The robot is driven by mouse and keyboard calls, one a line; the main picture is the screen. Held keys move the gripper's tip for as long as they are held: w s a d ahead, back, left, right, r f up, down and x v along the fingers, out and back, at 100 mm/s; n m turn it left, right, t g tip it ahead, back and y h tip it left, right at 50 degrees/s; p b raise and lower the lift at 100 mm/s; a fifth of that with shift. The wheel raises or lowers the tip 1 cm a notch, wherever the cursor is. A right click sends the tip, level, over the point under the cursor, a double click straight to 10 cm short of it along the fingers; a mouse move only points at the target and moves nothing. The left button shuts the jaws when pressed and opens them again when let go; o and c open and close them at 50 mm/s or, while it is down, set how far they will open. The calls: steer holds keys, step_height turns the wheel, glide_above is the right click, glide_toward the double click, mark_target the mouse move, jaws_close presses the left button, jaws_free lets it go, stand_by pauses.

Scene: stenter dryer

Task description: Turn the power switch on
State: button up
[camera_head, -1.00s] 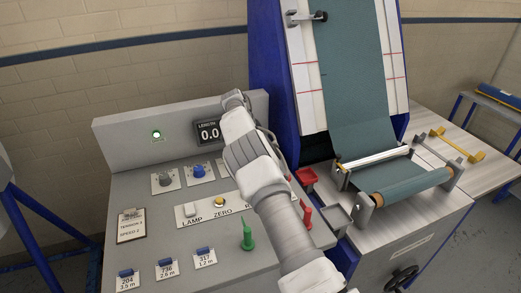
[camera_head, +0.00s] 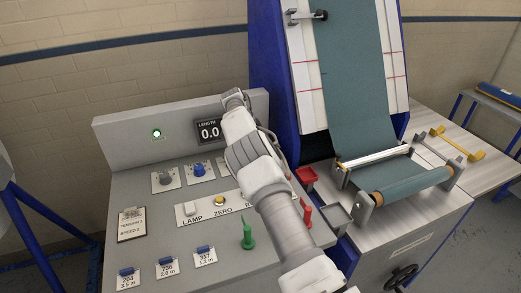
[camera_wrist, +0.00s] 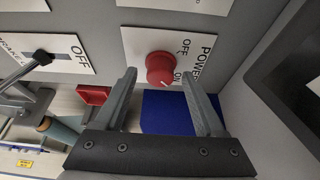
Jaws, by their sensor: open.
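The power switch is a red round knob (camera_wrist: 160,68) on a white plate marked POWER, OFF and ON, in the wrist view. A small pale mark shows on the knob's lower edge, on the side of the ON label; its exact setting is hard to tell. My gripper (camera_wrist: 159,74) is open, with one finger on each side of the knob. The fingertips are close to the plate, and I cannot tell whether they touch the knob. In the head view my arm hides the knob and the gripper.
The console carries a lit green lamp (camera_head: 156,133), a display reading 0.0 (camera_head: 209,131), a blue knob (camera_head: 198,170), a grey knob (camera_head: 165,179) and a green lever (camera_head: 247,238). A red lever (camera_head: 307,213) stands beside my arm. A plate marked OFF (camera_wrist: 55,53) is left of the knob.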

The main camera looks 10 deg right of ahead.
steer(key=shift+r, duration=0.1)
steer(key=p+v, duration=0.5)
steer(key=v, duration=1.2)
steer(key=shift+a+r, duration=0.1)
